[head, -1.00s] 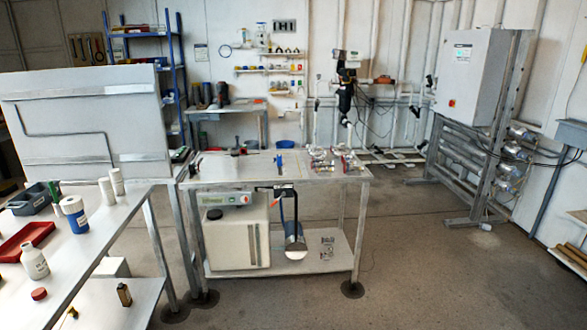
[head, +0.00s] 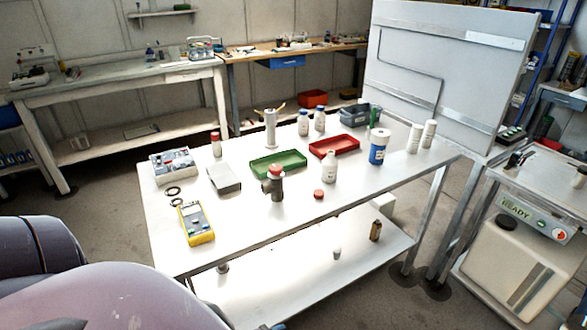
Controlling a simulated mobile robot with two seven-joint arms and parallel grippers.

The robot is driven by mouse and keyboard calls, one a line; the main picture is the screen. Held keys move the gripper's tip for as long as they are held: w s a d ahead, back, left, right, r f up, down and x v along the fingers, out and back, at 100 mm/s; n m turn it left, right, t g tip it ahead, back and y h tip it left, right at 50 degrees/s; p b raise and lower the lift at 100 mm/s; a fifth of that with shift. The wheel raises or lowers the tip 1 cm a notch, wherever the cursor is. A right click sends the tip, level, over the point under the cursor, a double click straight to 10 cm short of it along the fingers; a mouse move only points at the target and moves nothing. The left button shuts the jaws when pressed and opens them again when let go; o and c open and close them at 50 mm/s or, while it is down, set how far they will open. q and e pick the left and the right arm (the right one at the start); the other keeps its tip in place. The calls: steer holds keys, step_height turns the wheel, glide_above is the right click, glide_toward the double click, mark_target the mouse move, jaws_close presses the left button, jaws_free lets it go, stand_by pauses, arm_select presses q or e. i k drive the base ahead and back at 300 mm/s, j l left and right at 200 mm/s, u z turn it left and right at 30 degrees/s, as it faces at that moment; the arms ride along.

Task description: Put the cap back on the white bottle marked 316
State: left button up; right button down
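A white bottle (head: 330,168) stands upright and uncapped on the white table, right of the middle. Its label is too small to read, so I cannot confirm the 316. A red cap (head: 318,194) lies on the table just in front of it, apart from the bottle. Another white bottle (head: 217,146) with a red cap on stands at the back left of the table. Neither gripper shows in the head view; only a part of my arm or body fills the lower left corner.
A red tray (head: 346,153) lies behind the bottle and a green tray (head: 295,171) to its left. A pipe fitting with a red top (head: 275,185) stands to the left. A blue-and-white container (head: 379,146) is to the right. The front right tabletop is clear.

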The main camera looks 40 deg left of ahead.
mark_target(329, 164)
steer(key=i+u, duration=0.2)
steer(key=u, duration=0.15)
steer(key=i+l+u, duration=0.2)
steer(key=u, duration=0.15)
steer(key=i+l+u, duration=0.15)
steer(key=u, duration=0.25)
steer(key=i+l+u, duration=0.25)
steer(key=l, duration=0.1)
